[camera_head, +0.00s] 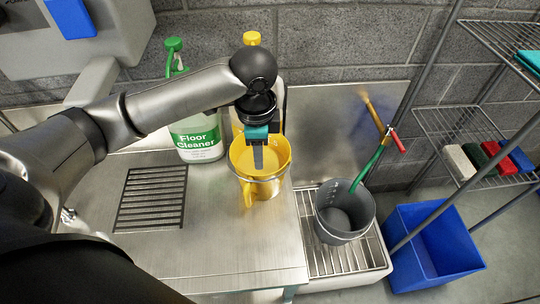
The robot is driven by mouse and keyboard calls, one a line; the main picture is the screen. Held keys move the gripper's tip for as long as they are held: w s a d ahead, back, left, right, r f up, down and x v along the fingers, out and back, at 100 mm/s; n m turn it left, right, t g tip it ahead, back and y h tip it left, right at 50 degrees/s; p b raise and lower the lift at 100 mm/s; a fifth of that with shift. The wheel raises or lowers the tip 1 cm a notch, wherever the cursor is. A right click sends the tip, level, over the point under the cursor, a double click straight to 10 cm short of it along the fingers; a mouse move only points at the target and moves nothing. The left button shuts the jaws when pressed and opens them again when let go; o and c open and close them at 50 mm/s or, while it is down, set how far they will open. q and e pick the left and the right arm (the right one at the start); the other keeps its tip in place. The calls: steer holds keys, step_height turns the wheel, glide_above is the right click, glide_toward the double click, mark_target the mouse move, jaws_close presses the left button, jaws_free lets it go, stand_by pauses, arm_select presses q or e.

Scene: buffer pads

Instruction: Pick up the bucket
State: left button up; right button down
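A yellow bucket (262,187) stands upright on the steel counter, near its right end. My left gripper (258,158) points down over the bucket, with its fingers in front of the bucket's opening and far rim. The fingers are seen nearly edge-on, so I cannot tell whether they are apart or whether they touch the bucket. My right gripper is not in view.
A floor cleaner jug (197,139) stands behind the yellow bucket, with another yellow-topped container (251,38) beside it. A blue bin (436,247) is on the floor at right, below a wire rack (470,140) holding coloured blocks.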

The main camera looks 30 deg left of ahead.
mark_target(259, 175)
arm_select(q)
steer(key=f, duration=0.3)
steer(key=f+b, duration=0.1)
steer(key=f, duration=0.5)
steer(key=shift+w+a+f, duration=0.25)
steer(key=shift+a+f, duration=0.05)
steer(key=shift+f, duration=0.35)
step_height(259, 175, down, 4)
steer(key=shift+w+a+r+b, duration=0.1)
steer(key=shift+r+b, duration=0.05)
steer(key=shift+b, duration=0.25)
steer(key=shift+f, duration=0.5)
steer(key=shift+c, duration=0.5)
jaws_close()
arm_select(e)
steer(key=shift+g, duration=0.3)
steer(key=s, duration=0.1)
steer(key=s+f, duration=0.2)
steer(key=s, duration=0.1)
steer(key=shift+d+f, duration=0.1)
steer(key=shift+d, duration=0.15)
